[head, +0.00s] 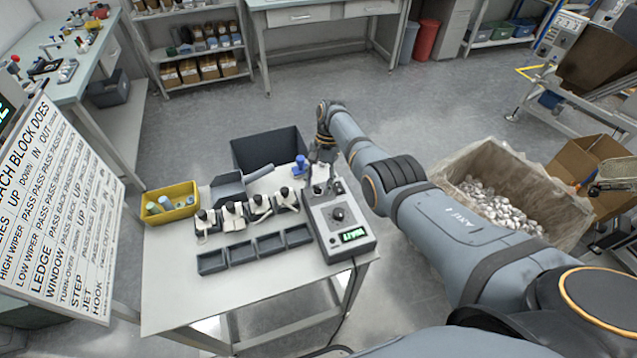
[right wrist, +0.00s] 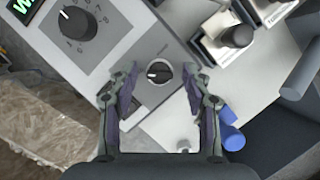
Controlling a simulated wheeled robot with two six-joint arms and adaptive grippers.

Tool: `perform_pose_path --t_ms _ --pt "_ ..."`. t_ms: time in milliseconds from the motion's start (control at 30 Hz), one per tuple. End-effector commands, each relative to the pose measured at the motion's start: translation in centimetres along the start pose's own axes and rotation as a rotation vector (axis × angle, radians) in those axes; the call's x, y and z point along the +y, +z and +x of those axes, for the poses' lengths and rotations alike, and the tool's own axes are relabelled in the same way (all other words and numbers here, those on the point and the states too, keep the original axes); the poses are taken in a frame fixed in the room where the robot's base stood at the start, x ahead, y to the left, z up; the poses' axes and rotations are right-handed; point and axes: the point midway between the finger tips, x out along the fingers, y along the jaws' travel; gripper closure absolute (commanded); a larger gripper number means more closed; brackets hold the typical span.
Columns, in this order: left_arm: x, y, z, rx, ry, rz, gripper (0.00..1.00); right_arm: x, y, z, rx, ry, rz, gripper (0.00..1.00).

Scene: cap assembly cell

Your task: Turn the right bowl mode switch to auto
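A grey control box (head: 322,218) stands at the right end of the small white table (head: 165,290), with a large black dial and a green display. In the right wrist view, a small black knob with a white pointer line (right wrist: 158,73) sits on a round pale plate on the box. It looks like a mode switch, but its labels are too small to read. The right gripper (right wrist: 160,88) is open, its fingertips on either side of the knob with visible gaps. In the head view the right gripper (head: 322,158) is above the box's far end. The left gripper is out of view.
The large dial (right wrist: 77,22) is beside the knob. Several block fixtures (head: 234,212), small dark trays (head: 240,252), a yellow bin (head: 172,203) and a blue part (head: 300,166) crowd the table. A dark bin (head: 266,146) stands behind it, and a crate of metal parts (head: 510,190) to the right.

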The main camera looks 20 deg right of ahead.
Motion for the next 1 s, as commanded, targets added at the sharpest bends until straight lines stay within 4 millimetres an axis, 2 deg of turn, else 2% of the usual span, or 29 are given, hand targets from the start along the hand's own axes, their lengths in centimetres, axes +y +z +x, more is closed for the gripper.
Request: perform_pose_path --t_ms 267,600,700,1000 --pt "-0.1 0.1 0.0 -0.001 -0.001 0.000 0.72 0.0 0.0 -0.3 0.001 -0.001 0.001 0.50" --pt "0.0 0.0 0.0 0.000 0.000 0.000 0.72 -0.1 -0.1 -6.2 0.002 -0.001 0.000 0.50" --pt "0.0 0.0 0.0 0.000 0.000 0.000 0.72 0.0 0.0 -7.1 0.001 0.000 0.000 0.50" --pt "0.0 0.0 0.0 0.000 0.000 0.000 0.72 0.0 0.0 -7.5 0.000 0.000 0.000 0.50"
